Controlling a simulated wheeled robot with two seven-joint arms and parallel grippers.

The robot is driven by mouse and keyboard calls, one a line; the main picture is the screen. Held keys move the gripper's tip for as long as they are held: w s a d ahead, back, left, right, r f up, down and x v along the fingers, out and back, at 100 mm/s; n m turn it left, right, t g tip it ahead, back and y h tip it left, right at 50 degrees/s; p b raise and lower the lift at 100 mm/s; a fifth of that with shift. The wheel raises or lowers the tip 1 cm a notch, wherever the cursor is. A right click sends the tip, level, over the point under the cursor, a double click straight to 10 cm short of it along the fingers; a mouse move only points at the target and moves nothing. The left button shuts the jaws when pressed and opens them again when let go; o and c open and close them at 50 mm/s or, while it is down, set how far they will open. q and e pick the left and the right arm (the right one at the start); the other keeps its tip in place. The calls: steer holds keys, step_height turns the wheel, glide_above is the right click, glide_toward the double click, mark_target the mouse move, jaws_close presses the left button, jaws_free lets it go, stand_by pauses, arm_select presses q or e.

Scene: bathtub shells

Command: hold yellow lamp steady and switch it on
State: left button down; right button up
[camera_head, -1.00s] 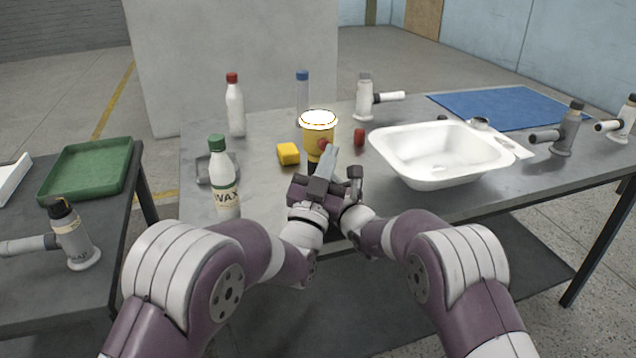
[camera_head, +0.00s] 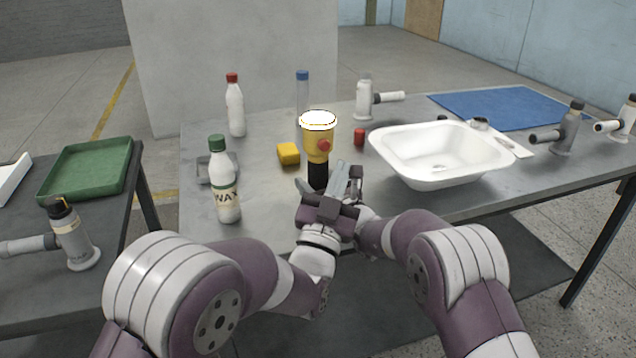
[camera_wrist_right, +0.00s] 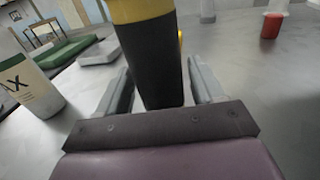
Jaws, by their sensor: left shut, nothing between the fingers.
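The yellow lamp (camera_head: 317,147) stands upright on the grey table, with a white top, a red button (camera_head: 324,146) on its side and a black lower handle (camera_head: 318,174). My left gripper (camera_head: 341,177) is shut and empty, in front of the handle and below the button, apart from the button. My right gripper is largely hidden behind it in the head view. In the right wrist view my right gripper (camera_wrist_right: 160,85) has its fingers apart on either side of the black handle (camera_wrist_right: 153,65), with a narrow gap at the right finger.
A wax bottle (camera_head: 224,190) stands left of the lamp, a yellow sponge (camera_head: 288,154) lies behind left, and a red cap-like object (camera_head: 359,137) sits behind right. A white basin (camera_head: 440,150) is to the right. Bare table lies between bottle and lamp.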

steer(key=shift+o, duration=0.7)
steer(key=shift+s, duration=0.1)
